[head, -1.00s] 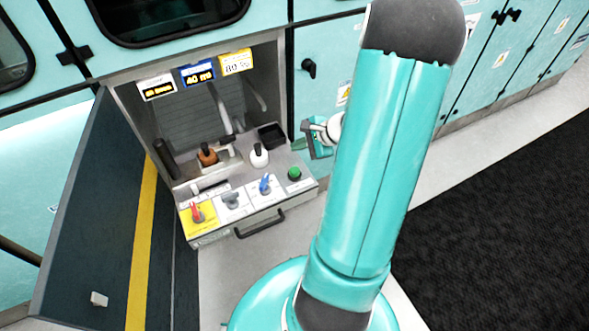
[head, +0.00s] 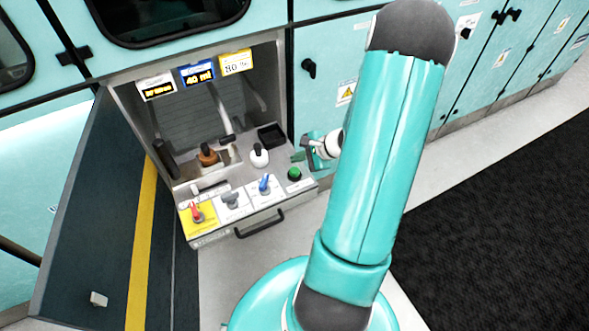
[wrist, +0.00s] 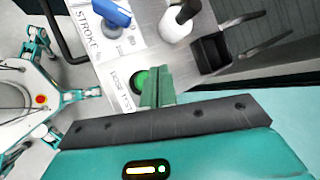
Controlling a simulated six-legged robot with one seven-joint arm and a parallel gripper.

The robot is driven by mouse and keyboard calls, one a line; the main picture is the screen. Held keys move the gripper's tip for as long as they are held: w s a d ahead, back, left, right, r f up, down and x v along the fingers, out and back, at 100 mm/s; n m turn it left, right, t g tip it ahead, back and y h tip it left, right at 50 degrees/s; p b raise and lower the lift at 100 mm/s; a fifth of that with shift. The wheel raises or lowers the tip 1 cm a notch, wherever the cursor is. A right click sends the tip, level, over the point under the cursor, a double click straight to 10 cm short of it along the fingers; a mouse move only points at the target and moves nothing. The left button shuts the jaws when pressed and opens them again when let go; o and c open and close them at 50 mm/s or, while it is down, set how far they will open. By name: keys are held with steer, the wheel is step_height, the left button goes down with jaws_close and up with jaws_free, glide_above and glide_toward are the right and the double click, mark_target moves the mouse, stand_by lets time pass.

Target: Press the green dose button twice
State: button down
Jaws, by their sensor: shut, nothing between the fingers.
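The green dose button (head: 294,173) is a round cap on the right end of the sloped control panel. In the wrist view the green button (wrist: 138,80) is partly hidden behind my fingers, beside the "DOSE TEST" label. My gripper (head: 298,156) is shut and empty, with its green fingers just above and behind the button in the head view. In the wrist view the fingertips of my gripper (wrist: 156,72) overlap the button's right side. I cannot tell whether they touch it.
On the panel are a red lever (head: 196,213), a grey knob (head: 231,200) and a blue lever (head: 265,184). A white bottle (head: 259,157), a brown bottle (head: 208,156) and a black bin (head: 271,136) stand behind. An open dark door (head: 95,225) is at left.

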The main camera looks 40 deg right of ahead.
mark_target(291, 168)
steer(key=shift+f, duration=1.25)
stand_by(1.1)
steer(key=shift+f, duration=0.4)
steer(key=shift+f, duration=0.6)
stand_by(0.7)
steer(key=shift+r, duration=1.05)
steer(key=shift+r, duration=2.5)
